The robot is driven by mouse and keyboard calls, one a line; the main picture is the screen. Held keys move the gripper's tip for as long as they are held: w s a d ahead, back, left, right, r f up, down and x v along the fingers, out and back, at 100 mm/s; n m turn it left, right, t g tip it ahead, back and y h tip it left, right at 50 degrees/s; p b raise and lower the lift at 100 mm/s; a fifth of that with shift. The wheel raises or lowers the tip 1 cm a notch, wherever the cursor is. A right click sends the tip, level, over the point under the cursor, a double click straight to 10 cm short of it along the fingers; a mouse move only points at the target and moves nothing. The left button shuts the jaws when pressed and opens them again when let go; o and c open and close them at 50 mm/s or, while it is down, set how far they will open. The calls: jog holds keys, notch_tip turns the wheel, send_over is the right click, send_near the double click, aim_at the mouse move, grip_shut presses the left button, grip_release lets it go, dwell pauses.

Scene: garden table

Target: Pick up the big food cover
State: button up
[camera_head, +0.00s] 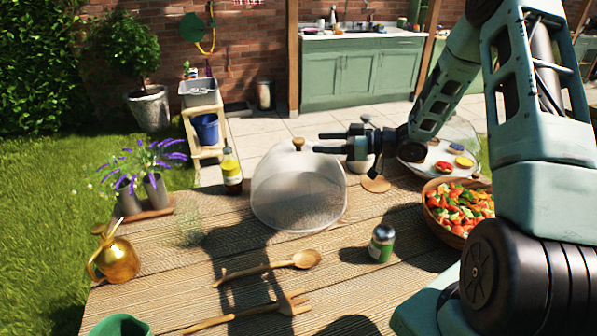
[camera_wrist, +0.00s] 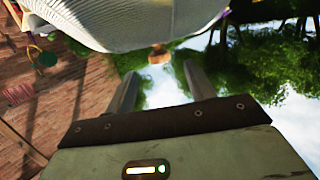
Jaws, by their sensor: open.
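The big food cover (camera_head: 298,190) is a translucent mesh dome with a small wooden knob on top. It stands on the wooden table (camera_head: 160,262) in the middle of the head view. My gripper (camera_head: 318,142) is open and empty, with its fingers pointing left, close to the knob at about its height. In the wrist view the cover (camera_wrist: 130,20) fills the top edge, and its knob (camera_wrist: 159,54) shows just beyond and between the two spread fingertips of my gripper (camera_wrist: 160,80). I cannot tell whether a finger touches the knob.
A bottle with a yellow label (camera_head: 231,172) stands left of the cover. A small jar (camera_head: 381,244) is to its front right. A salad bowl (camera_head: 436,205) stands at right. A wooden spoon (camera_head: 306,259) and fork (camera_head: 292,303) lie in front. A brass can (camera_head: 117,262) stands at left.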

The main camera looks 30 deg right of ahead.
aim_at(299, 139)
jog(key=p+x, duration=0.2)
jog(key=x, duration=0.5)
jog(key=shift+w+a, duration=0.15)
jog(key=shift+w, duration=0.1)
grip_shut()
